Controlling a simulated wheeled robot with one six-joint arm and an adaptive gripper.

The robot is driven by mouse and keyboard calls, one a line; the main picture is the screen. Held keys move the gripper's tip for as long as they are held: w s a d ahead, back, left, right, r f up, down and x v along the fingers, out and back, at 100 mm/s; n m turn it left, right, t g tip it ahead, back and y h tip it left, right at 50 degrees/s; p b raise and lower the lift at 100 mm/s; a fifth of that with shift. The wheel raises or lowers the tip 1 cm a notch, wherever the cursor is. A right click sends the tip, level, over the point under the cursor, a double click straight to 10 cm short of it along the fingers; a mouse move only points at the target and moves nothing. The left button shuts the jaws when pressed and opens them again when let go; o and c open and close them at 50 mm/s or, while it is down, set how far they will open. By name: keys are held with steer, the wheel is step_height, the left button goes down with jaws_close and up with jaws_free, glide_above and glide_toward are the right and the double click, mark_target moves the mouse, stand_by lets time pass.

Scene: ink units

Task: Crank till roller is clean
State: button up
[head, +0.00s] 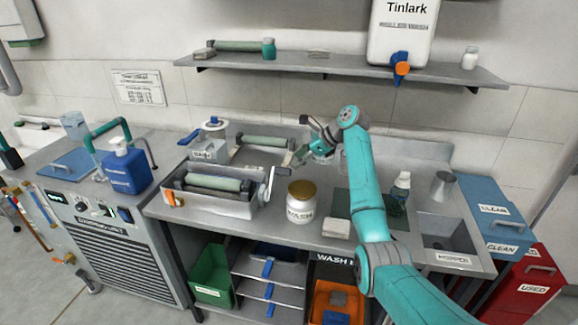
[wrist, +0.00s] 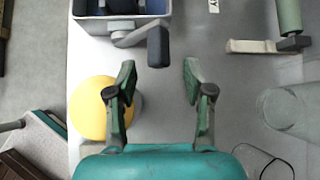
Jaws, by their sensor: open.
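A green roller (head: 213,183) lies across a grey metal wash tray (head: 225,209) at the front left of the bench. Its crank (head: 267,189) is on the tray's right side. In the wrist view the crank arm (wrist: 129,39) leaves the tray wall and ends in a dark handle (wrist: 158,47). My gripper (head: 304,140) is open and empty above the bench, right of the tray. In the wrist view my gripper (wrist: 159,73) has the handle just beyond its fingertips, roughly midway between them and apart from them. The roller's underside is hidden.
A white WASH jar (head: 300,208) with a yellow lid stands right of the tray; the lid (wrist: 88,106) shows beside my left finger. Another green roller (head: 265,141) rests on a stand behind. A white block (head: 336,228) and a spray bottle (head: 401,187) are on the right.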

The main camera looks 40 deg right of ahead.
steer(key=v, duration=0.4)
steer(key=shift+s+d+r, duration=0.1)
steer(key=shift+r, duration=0.1)
stand_by(1.0)
